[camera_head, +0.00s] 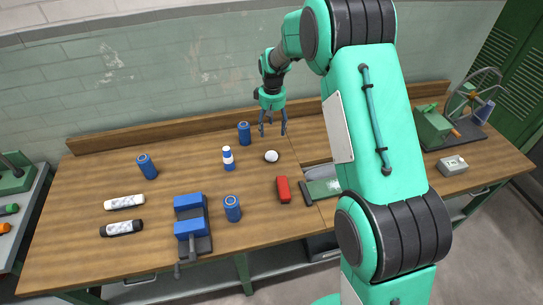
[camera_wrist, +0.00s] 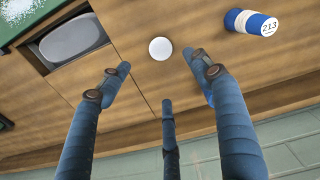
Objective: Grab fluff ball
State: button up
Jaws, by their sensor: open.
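A small white ball (camera_head: 271,156), likely the fluff ball, rests on the wooden bench top near the middle. It also shows in the wrist view (camera_wrist: 160,48), top centre, just beyond my fingertips. My gripper (camera_head: 272,133) hangs above the bench behind the ball, fingers pointing down. In the wrist view my gripper (camera_wrist: 157,72) has its three dark fingers spread wide with nothing between them. The ball appears apart from the fingers and is not hidden.
A blue can (camera_head: 244,133) and a blue-and-white bottle (camera_head: 229,158) stand left of the ball. A red block (camera_head: 283,189) lies in front. A blue vise (camera_head: 192,220) is at the front left. A recess with a grey oval (camera_wrist: 75,40) is nearby. A backboard (camera_head: 150,133) lines the wall.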

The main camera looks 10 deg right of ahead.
jog(key=f, duration=0.1)
jog(key=w+f, duration=0.1)
jog(key=f, duration=0.2)
jog(key=shift+w+f, duration=0.15)
jog(key=shift+w, duration=0.25)
jog(key=shift+f, duration=0.1)
send_over(272, 154)
jog(key=shift+w+a+f, duration=0.1)
jog(key=shift+w+f, duration=0.05)
jog(key=shift+f, duration=1.95)
jog(key=shift+w+a+f, duration=0.1)
jog(key=shift+f, duration=2)
jog(key=shift+s+d+f, duration=0.1)
jog(key=shift+d+f, duration=0.05)
jog(key=shift+f, duration=2.45)
jog(key=c, duration=0.9)
